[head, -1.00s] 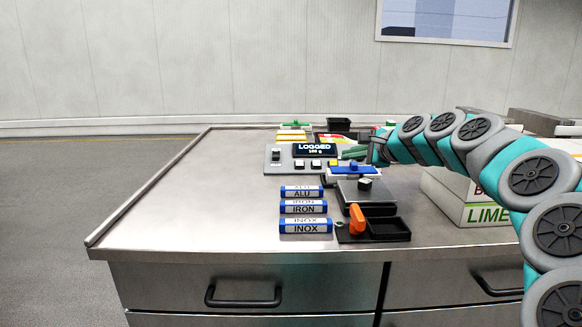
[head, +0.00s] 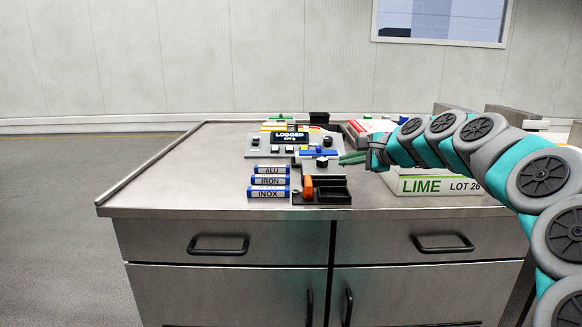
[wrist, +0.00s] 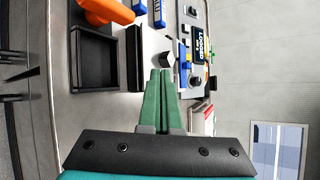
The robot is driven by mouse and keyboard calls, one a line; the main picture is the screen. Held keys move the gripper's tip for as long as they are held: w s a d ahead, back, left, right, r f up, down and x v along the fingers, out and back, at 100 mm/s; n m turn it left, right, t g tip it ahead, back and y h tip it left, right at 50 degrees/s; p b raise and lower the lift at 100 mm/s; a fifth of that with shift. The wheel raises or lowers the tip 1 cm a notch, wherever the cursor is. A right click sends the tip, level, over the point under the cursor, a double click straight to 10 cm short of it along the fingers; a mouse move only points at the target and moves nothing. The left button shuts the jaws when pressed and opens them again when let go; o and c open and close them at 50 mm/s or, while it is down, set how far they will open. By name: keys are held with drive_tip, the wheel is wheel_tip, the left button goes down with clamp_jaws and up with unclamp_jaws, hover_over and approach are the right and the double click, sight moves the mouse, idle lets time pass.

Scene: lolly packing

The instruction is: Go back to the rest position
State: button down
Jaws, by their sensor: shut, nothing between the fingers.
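My gripper (head: 352,158) is at the end of the teal and grey arm, reaching in from the right over the steel counter (head: 160,185). Its green fingers (wrist: 159,100) are closed together and hold nothing. In the head view the fingertips lie just right of the blue-topped device with a black knob (head: 321,162). In the wrist view the knob (wrist: 166,60) shows just beyond the tips; I cannot tell the gap.
A console with a LOGGED display (head: 290,138) stands behind. ALU, IRON and INOX labels (head: 269,181) lie left of a black tray (head: 332,190) with an orange part (head: 308,187). A LIME box (head: 425,185) is under the arm. The counter's left side is clear.

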drive_tip(key=s+a+f+n+g+h, duration=0.1)
drive_tip(key=s+a+f+n+g, duration=0.2)
drive_tip(key=s, duration=0.5)
drive_tip(key=s+a+f+n+g, duration=0.1)
drive_tip(key=s+a+f+n, duration=0.3)
drive_tip(key=s, duration=0.4)
drive_tip(key=s+a+f+n+g+h, duration=0.1)
drive_tip(key=s+a+f+n+g, duration=0.25)
drive_tip(key=s, duration=0.55)
drive_tip(key=s+d+f+n+g+h, duration=0.1)
drive_tip(key=s+d+f, duration=0.2)
drive_tip(key=s, duration=0.6)
drive_tip(key=s+d+f+n+g+h, duration=0.2)
drive_tip(key=s+d+f, duration=0.2)
drive_tip(key=s+f, duration=0.3)
drive_tip(key=s+d+f+n+g+h, duration=0.2)
drive_tip(key=s+d+f, duration=0.2)
drive_tip(key=s, duration=0.6)
drive_tip(key=shift+s+d+f, duration=0.2)
drive_tip(key=shift+s+f, duration=0.15)
drive_tip(key=shift+f, duration=0.55)
drive_tip(key=shift+n, duration=0.25)
